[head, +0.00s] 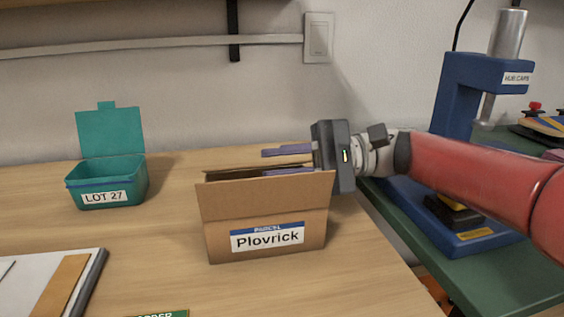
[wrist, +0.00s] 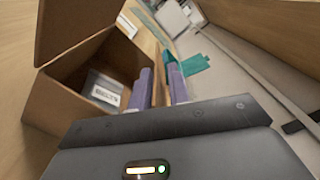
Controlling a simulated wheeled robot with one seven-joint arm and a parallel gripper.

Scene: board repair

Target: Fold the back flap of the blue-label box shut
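The blue-label box (head: 225,205) is a brown carton marked "Plovrick", standing on the wooden table in the head view. Its front panel rises toward me; in the wrist view the box's open inside (wrist: 75,90) shows at left, with a tall brown panel (wrist: 75,25) above it. My gripper (head: 287,161) reaches in from the right, over the rear of the box top. Its two purple fingers are parted, one behind the other; they also show in the wrist view (wrist: 162,88). A thin brown edge, perhaps the back flap, runs near the fingers. I cannot tell whether they touch it.
A teal box (head: 107,183) marked "LOT 27" with a raised lid stands at the back left. A grey-edged tray (head: 95,280) lies at the front left. A blue press (head: 455,90) stands on the green bench at right. Table is clear between the boxes.

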